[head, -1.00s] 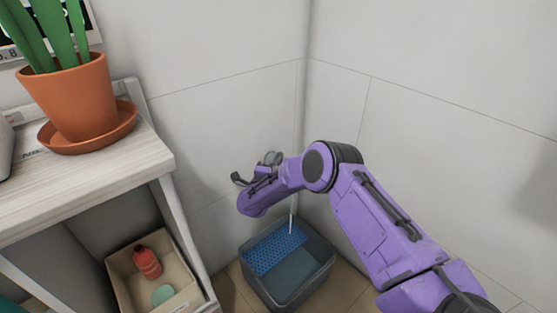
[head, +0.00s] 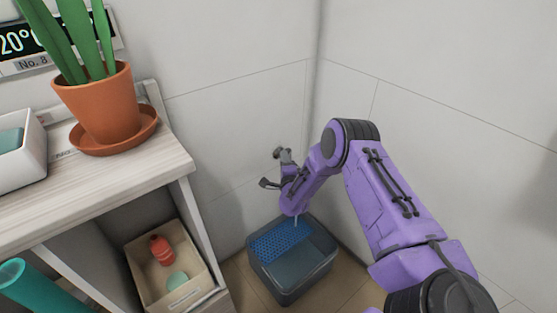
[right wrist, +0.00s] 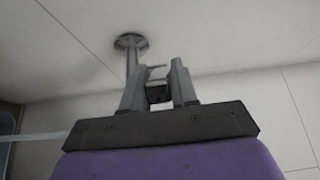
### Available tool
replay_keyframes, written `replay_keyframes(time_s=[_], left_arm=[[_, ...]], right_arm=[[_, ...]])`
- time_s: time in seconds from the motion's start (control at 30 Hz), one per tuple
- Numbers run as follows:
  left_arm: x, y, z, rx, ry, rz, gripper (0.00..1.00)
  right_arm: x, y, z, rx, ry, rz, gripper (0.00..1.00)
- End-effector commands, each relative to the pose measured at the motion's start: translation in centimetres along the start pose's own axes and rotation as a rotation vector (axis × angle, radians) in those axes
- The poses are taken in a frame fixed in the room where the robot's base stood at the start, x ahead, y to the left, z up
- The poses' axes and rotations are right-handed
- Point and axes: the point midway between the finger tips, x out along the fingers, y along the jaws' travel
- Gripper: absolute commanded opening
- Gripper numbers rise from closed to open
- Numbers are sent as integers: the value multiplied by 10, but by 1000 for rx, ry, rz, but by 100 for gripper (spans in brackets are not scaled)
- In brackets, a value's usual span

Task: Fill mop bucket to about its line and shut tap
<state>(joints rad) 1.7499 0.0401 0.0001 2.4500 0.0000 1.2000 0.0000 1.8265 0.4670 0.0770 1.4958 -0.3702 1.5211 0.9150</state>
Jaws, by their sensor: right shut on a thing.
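The grey mop bucket (head: 315,277) stands on the floor in the wall corner, with a blue perforated strainer (head: 280,241) over part of its top. A thin pale stream of water (head: 296,221) drops into it. Its fill line and exact water level cannot be made out. The metal tap (head: 283,155) comes out of the wall above; its round wall flange (right wrist: 130,42) shows in the right wrist view. My right gripper (head: 280,180) is at the tap, above the bucket. Its two fingers (right wrist: 158,78) are shut on a small dark part, apparently the tap handle. My left gripper is out of view.
A pale wooden shelf (head: 100,180) stands at the left, with a potted plant (head: 103,105) on it. A beige bin (head: 175,292) with a red bottle (head: 162,250) sits below. Walls close in behind and to the right of the bucket.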

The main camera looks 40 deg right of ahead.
Motion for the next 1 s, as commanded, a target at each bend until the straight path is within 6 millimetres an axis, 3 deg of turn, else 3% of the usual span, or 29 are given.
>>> replay_keyframes(time_s=[0.53, 0.57, 0.6, 0.87, 1.0], left_arm=[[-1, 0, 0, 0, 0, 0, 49], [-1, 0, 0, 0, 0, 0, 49], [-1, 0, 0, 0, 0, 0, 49], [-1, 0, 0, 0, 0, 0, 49], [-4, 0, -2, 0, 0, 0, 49]], right_arm=[[0, -2, 0, 2, -22, -3, 0], [0, -1, 1, 2, -22, -3, 38], [0, -1, 1, 2, -23, -2, 49], [0, 0, 1, 1, -23, 0, 49], [-13, -1, 2, 1, -25, 3, 49]])
